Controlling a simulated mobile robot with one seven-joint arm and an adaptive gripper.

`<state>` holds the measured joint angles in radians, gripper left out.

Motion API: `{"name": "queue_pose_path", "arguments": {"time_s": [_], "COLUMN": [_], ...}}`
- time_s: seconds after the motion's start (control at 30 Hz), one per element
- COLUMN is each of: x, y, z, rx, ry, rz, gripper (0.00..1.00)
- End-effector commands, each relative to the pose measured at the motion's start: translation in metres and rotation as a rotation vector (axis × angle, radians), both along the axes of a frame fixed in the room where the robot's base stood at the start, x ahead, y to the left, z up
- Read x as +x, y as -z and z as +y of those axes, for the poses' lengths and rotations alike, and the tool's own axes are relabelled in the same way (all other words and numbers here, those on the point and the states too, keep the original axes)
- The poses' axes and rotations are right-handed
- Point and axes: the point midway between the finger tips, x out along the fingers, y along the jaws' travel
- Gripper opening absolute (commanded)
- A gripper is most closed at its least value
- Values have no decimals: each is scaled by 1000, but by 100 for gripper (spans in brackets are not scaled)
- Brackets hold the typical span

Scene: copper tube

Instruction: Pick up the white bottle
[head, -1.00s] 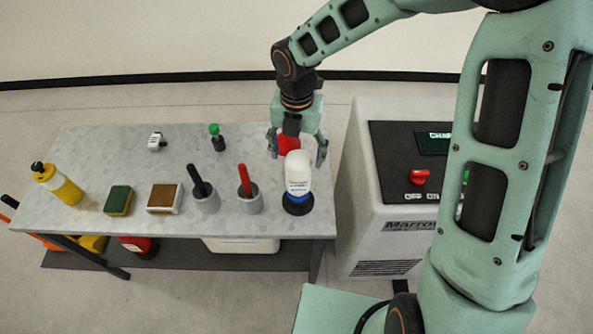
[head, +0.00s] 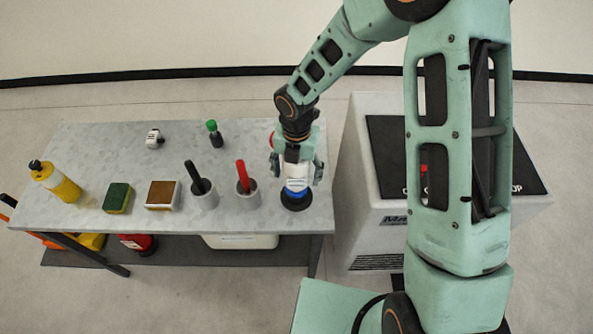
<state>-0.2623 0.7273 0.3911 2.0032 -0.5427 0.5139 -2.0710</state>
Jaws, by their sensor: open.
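The white bottle (head: 297,184) stands at the right end of the grey table, with a blue band near its bottom and a black round base (head: 296,200) under it. My gripper (head: 295,178) is at the bottle's upper part, with one finger on its left and one on its right. The jaws are open. The gripper's body hides the bottle's top. I cannot tell whether the fingers touch the bottle.
To the left on the table (head: 100,150) stand a grey cup with a red handle (head: 241,176), a grey cup with a black handle (head: 194,177), a brown-topped block (head: 162,195), a green sponge (head: 118,198) and a yellow bottle (head: 58,185). A small green-capped bottle (head: 215,134) stands behind. A grey machine (head: 375,225) is close on the right.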

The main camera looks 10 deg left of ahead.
Motion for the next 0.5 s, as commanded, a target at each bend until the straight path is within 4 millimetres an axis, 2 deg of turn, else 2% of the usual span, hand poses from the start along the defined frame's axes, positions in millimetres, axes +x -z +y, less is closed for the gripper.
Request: {"name": "queue_pose_path", "arguments": {"time_s": [0.07,0.5], "x": [0,0], "y": [0,-1], "z": [0,0], "rx": [0,0], "ry": [0,0], "rz": [0,0], "gripper": [68,20]}}
